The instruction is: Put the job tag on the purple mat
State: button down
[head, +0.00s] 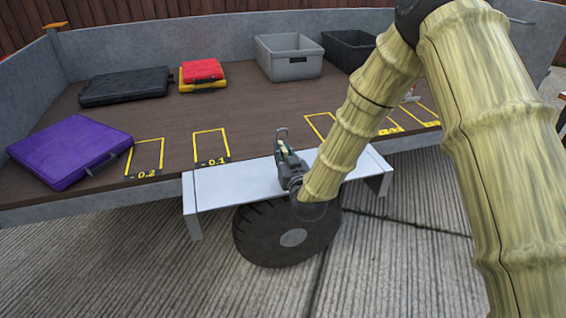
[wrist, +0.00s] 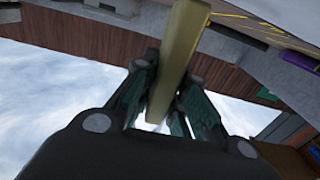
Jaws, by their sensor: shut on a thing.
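The purple mat (head: 70,150) is a flat folded pad with a dark handle on its right edge. It lies at the left front of the trailer bed; a purple patch (wrist: 296,60) shows at the right edge of the wrist view. My gripper (head: 284,146) is above the pale ledge at the front of the bed, well to the right of the mat. In the wrist view its fingers (wrist: 166,105) are shut on a yellowish bar-like piece (wrist: 178,65), which seems to be the job tag. Its face and any writing cannot be seen.
Behind are a black case (head: 125,86), a red and yellow bundle (head: 203,75), a grey crate (head: 290,62) and a black crate (head: 350,48). Yellow marked boxes (head: 211,146) line the front. Bare brown floor lies between. A wheel (head: 285,235) is below the ledge (head: 235,184).

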jog(key=shift+d+f+b, duration=0.1)
jog(key=shift+f+b, duration=0.25)
jog(key=shift+f, duration=1.1)
jog(key=shift+f, duration=0.2)
jog(key=c, duration=1.5)
grip_release()
jog(key=shift+o, duration=0.2)
jog(key=shift+r, duration=0.1)
jog(key=shift+s+r, duration=0.1)
jog(key=p+v, duration=0.2)
jog(key=v, duration=0.9)
jog(key=shift+s+d+p, duration=0.2)
jog(key=shift+s+p, duration=0.1)
jog(key=shift+p, duration=0.1)
